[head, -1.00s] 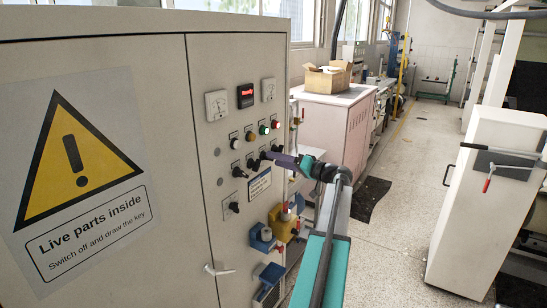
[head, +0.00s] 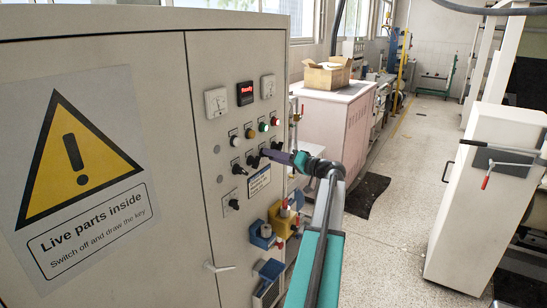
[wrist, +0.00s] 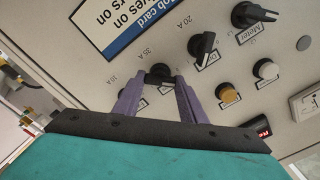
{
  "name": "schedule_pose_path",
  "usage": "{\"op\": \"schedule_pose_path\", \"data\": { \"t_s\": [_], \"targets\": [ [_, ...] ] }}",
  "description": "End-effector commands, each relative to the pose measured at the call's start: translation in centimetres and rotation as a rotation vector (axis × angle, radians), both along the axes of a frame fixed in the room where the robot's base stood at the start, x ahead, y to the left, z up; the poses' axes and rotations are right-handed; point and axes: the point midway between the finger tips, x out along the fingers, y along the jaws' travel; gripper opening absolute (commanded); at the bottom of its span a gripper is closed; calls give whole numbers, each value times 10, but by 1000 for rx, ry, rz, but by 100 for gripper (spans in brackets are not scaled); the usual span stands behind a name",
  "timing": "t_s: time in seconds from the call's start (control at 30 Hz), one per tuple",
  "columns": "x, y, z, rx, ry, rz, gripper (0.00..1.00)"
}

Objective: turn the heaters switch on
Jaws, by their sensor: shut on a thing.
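The grey control cabinet (head: 120,230) carries a row of black rotary switches below several indicator lamps. My gripper (wrist: 158,80), with purple fingers, is shut on a black rotary switch (wrist: 158,73) in that row. In the head view, my gripper (head: 265,153) reaches the panel from the right. The fingers cover most of the held switch's label, so I cannot read its name.
Another black switch (head: 231,204) is lower on the panel. The floor (head: 400,200) right of the cabinet is open.

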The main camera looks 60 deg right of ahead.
Motion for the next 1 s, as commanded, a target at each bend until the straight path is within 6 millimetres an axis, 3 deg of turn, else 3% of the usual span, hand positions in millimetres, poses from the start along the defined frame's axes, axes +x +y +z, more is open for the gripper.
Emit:
{"op": "schedule_pose_path", "data": {
  "t_s": [0.47, 1.0],
  "targets": [
    [0, 0, -2, 156, 0, 0, 15],
    [1, 0, -1, 604, -3, 1, 15]
  ]
}}
